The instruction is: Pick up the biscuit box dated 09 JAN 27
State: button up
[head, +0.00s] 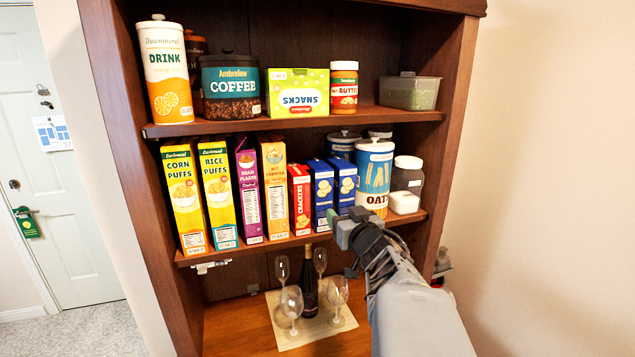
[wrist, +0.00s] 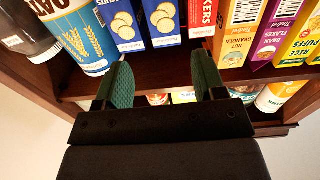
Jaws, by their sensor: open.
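Two blue boxes with biscuit pictures stand side by side on the middle shelf: the left blue box (head: 322,190) and the right blue box (head: 345,184). Their date print is too small to read, so I cannot tell which is dated 09 JAN 27. The wrist view, turned over, shows the right box (wrist: 120,22) and the left box (wrist: 160,20). My gripper (head: 342,230) is open and empty, in front of the shelf near the foot of the blue boxes. Its green fingers (wrist: 163,80) stand apart in the wrist view, with nothing between them.
A red crackers box (head: 300,200) stands left of the blue boxes, beside several cereal boxes. Glasses and a dark bottle (head: 309,285) stand on a mat below.

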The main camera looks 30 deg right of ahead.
send_near(325, 191)
jog(key=x, duration=0.4)
jog(key=shift+p+x, duration=1.45)
jog(key=shift+x, duration=1.1)
jog(key=shift+f, duration=0.15)
jog(key=shift+c, duration=0.2)
jog(key=c, duration=0.8)
